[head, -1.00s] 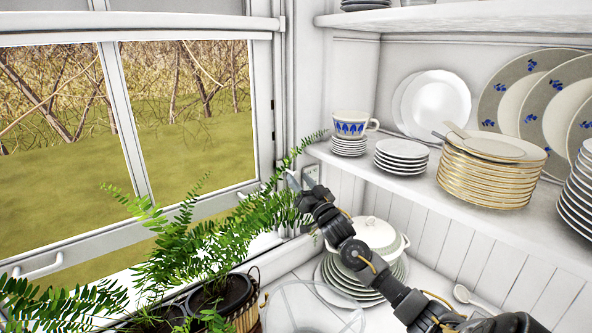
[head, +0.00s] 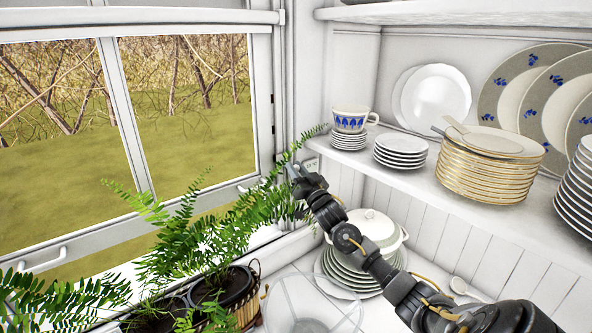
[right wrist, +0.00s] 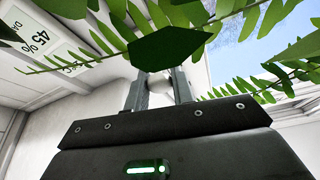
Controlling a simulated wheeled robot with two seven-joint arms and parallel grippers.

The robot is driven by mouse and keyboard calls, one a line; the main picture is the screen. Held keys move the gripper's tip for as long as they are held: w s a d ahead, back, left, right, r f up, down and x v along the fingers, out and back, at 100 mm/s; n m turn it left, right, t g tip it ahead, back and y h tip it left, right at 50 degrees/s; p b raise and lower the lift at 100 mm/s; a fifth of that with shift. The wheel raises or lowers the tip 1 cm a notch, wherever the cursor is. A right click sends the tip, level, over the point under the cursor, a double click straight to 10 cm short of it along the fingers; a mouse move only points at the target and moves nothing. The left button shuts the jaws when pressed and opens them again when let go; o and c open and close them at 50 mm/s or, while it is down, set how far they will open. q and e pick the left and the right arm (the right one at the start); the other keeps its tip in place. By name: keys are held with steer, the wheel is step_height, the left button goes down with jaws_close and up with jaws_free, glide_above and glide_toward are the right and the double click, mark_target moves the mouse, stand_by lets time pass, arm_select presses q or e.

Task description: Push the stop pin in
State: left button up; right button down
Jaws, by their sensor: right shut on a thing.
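My right gripper (head: 290,170) is up at the window frame's right post, beside the fern tips, and its fingertips are small there. In the right wrist view, the two grey fingers of this gripper (right wrist: 158,88) stand a little apart with a pale rounded piece (right wrist: 157,86) between them. That piece is probably the stop pin; a dark green leaf in front hides much of it, so I cannot tell how far in it sits. The gripper is shut on it. My left gripper is not in view.
Potted ferns (head: 195,245) reach up around the gripper. The window (head: 130,120) is at left. A small gauge or label (right wrist: 45,42) is on the wall nearby. A shelf (head: 400,180) holds a cup and plates; a white tureen (head: 372,228) stands below, behind my arm.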

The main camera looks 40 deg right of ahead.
steer(key=shift+w+f+b, duration=0.1)
steer(key=shift+w+b, duration=0.8)
steer(key=shift+w, duration=0.35)
steer(key=shift+s+r, duration=0.1)
steer(key=shift+r, duration=0.15)
steer(key=c, duration=1.6)
jaws_free()
steer(key=shift+d, duration=0.1)
steer(key=o, duration=0.4)
steer(key=shift+w+f, duration=0.15)
steer(key=shift+w, duration=0.05)
steer(key=shift+o, duration=0.2)
